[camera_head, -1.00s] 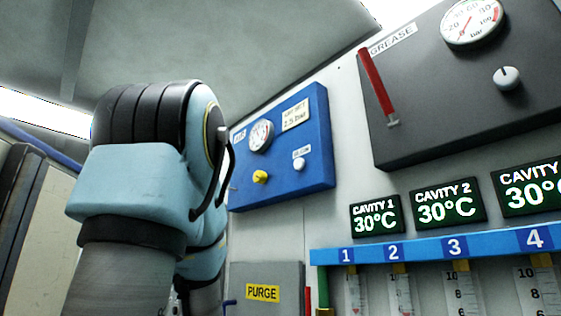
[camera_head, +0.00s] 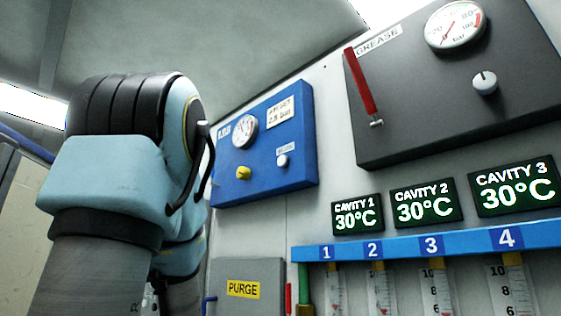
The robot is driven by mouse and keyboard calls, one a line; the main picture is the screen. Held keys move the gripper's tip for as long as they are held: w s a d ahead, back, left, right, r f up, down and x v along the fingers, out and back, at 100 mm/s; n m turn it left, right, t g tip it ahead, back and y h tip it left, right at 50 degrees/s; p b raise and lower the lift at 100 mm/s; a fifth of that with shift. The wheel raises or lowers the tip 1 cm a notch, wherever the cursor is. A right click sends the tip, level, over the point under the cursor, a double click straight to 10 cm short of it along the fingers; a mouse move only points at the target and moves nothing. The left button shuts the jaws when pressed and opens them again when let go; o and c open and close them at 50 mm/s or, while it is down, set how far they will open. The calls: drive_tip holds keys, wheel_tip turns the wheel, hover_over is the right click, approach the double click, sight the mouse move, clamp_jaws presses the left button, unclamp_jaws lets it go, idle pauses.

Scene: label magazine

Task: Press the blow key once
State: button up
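The blow key appears to be the small white round button (camera_head: 282,160) under a small label that is blurred now, on the blue panel (camera_head: 300,180). The panel also carries a round gauge (camera_head: 244,131), a yellow knob (camera_head: 243,173) and a white air-set label whose text is blurred. The button stands clear, with nothing touching it. My arm fills the left of the view, left of the blue panel and partly over its left edge. My gripper is not visible; it is out of view or hidden behind the arm.
A dark grease panel (camera_head: 420,130) with a red lever (camera_head: 361,82), gauge (camera_head: 456,26) and white knob (camera_head: 484,82) is at upper right. Cavity displays (camera_head: 425,203) sit above a blue numbered rail (camera_head: 400,246) with tubes. A grey purge box (camera_head: 262,272) is below the blue panel.

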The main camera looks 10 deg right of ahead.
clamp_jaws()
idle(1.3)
